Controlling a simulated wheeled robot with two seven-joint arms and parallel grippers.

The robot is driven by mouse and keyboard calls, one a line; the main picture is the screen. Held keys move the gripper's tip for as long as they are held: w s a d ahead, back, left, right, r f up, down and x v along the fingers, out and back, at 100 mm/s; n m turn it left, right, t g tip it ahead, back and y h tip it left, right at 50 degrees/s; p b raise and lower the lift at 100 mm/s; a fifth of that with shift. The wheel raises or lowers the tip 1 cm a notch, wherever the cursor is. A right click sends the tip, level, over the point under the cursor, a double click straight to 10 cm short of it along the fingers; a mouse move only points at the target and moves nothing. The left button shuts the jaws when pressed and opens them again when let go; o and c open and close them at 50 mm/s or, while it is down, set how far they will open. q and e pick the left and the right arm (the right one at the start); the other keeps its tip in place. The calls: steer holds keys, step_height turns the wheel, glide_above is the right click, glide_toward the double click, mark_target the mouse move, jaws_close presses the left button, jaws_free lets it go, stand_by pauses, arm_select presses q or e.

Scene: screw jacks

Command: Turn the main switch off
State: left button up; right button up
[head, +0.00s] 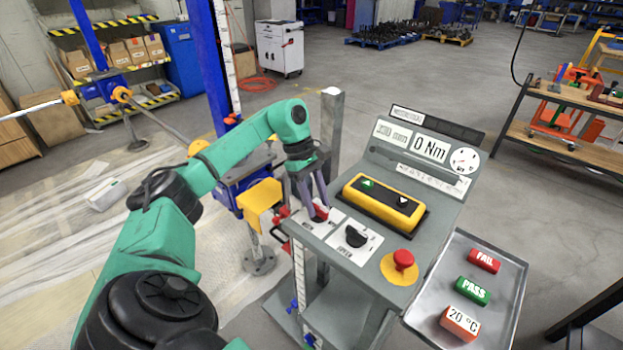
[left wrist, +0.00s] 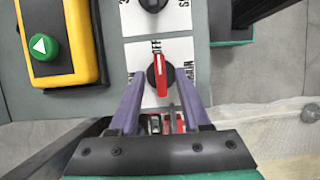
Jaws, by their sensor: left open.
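The main switch is a red rotary knob (left wrist: 160,74) on a white label plate; it also shows in the head view (head: 320,213) at the left edge of the grey console (head: 375,262). In the left wrist view its grip bar runs nearly up and down in the picture, its upper end near the printed word OFF. My left gripper (head: 316,211) points down over it. In the left wrist view its purple fingers (left wrist: 161,88) are open, one each side of the knob, apparently apart from it.
A black rotary knob (head: 356,237) sits beside the main switch. The console also bears a yellow button box (head: 384,203), a red emergency button (head: 403,260) and a display reading 0 Nm (head: 430,149). A tray (head: 508,262) with FAIL, PASS and 20 °C blocks stands at right.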

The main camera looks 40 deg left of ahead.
arm_select(q)
steer(key=p+v, duration=0.2)
steer(key=v, duration=1.2)
steer(key=shift+a, duration=0.15)
